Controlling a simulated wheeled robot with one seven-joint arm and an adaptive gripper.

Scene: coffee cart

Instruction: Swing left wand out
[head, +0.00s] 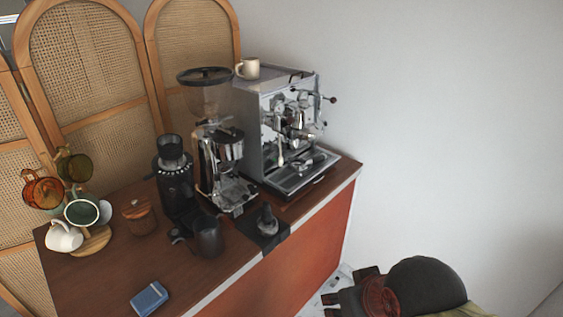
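The espresso machine (250,126) stands at the far right end of the wooden counter, with its chrome front facing right. A thin silvery tube that looks like the left wand (281,150) hangs nearly upright at the left part of its front, above the drip tray (302,172). It is small here, and I cannot tell its exact angle. Dark blocky parts at the bottom edge, beside a black dome, may belong to my arm and gripper. They are cut off by the frame, and no fingertips show clearly. Nothing visible touches the wand.
A grinder with a hopper (207,105) stands just left of the machine. A black grinder (175,180), dark pitcher (208,236) and tamper (267,220) stand nearer. Cups hang at left. A blue box (149,298) lies in front. A cup (248,68) sits atop the machine.

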